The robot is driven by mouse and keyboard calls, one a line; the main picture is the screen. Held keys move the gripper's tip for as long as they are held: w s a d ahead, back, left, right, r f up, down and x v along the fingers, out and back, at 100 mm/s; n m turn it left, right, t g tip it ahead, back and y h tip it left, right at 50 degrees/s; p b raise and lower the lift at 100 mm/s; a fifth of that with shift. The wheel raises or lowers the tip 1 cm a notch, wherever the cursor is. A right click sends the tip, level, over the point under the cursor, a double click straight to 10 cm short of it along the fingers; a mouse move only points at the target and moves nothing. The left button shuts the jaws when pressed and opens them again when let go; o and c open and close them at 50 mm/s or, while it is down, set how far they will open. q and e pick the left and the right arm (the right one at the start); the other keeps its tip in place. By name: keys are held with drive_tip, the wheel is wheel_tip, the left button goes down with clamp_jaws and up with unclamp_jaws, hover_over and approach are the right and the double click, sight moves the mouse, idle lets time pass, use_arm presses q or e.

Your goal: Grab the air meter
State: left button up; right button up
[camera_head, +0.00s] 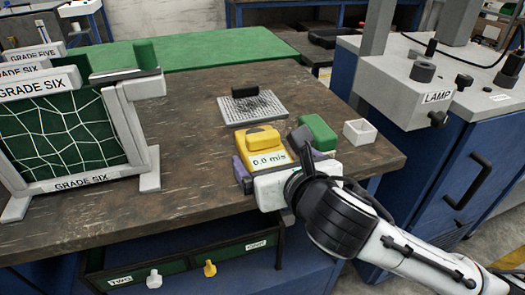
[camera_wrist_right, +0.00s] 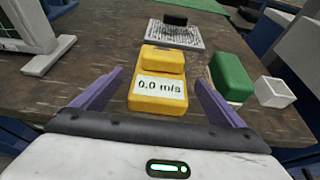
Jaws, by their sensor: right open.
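The air meter (camera_head: 264,147) is a yellow block with a white label reading "0.0 m/s". It lies on the brown worktable, and it also shows in the right wrist view (camera_wrist_right: 157,75). My right gripper (camera_wrist_right: 155,90) is open, with its two purple fingers on either side of the meter's near end. The fingers look apart from the meter's sides, though I cannot tell how high they are above the table. In the head view the right gripper (camera_head: 271,166) covers the meter's near edge. My left gripper is not in view.
A green block (camera_head: 318,132) and a small white open box (camera_head: 360,131) stand right of the meter. A perforated plate (camera_head: 252,108) with a black block lies behind it. A "GRADE SIX" mesh frame (camera_head: 62,130) stands at left. The lamp unit (camera_head: 420,90) is at right.

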sight(265, 150)
drive_tip(key=b+x, duration=0.1)
drive_tip(key=x, duration=0.4)
drive_tip(key=shift+w+a, duration=0.15)
drive_tip(key=shift+w, duration=0.3)
drive_tip(key=shift+c, duration=0.2)
drive_tip(key=shift+r, duration=0.1)
drive_tip(key=c, duration=1.3)
